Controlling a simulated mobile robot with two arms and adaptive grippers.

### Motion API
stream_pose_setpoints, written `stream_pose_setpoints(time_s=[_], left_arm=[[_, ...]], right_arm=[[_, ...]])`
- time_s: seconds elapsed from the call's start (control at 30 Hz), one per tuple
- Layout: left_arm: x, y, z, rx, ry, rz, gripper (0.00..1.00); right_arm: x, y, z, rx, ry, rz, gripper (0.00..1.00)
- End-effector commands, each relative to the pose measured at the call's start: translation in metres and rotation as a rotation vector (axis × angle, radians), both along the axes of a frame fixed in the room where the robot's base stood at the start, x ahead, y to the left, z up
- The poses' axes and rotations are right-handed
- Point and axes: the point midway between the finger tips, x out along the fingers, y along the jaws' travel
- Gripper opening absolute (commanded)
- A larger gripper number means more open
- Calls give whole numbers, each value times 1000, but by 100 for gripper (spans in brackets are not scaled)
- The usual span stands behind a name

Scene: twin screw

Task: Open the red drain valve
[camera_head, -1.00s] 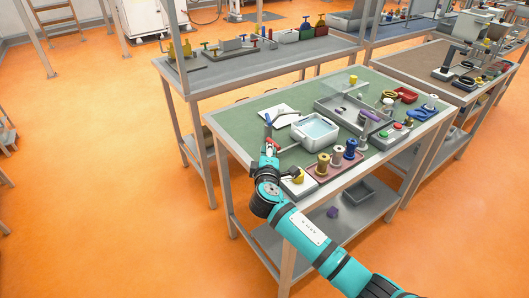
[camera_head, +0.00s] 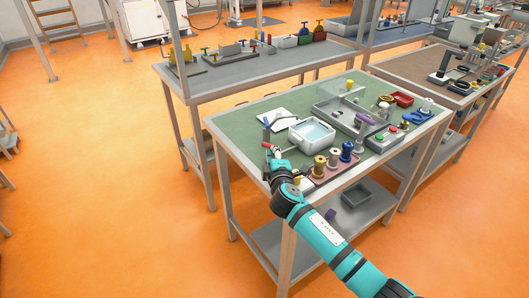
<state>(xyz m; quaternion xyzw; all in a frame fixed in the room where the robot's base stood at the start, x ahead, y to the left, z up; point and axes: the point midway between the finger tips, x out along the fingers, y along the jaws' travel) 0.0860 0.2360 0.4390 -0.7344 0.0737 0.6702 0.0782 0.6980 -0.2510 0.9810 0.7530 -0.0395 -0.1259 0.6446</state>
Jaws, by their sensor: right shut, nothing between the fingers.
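A white tank (camera_head: 325,141) with clear water stands on the green-topped bench. A small red part (camera_head: 277,149), seemingly the drain valve's handle, is at the tank's left side; it is too small to tell how far it is turned. My right gripper (camera_head: 267,148) comes up from the lower right over the bench's front left edge. It is shut and empty, close beside the red part; I cannot tell whether they touch. My left gripper is not in view.
A blue upright piece (camera_head: 266,125) stands just behind my gripper. Several spools (camera_head: 333,158) stand right of my wrist, on a pinkish tray. A grey tray (camera_head: 330,110) lies behind the tank. The bench's left corner is clear.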

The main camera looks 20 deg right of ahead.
Motion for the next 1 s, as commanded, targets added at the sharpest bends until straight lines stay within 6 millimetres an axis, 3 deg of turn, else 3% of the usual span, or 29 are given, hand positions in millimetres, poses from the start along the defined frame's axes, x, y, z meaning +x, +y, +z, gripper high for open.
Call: stream_pose_setpoints(time_s=[1.0], left_arm=[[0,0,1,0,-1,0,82]], right_arm=[[0,-8,0,0,0,1,0]])
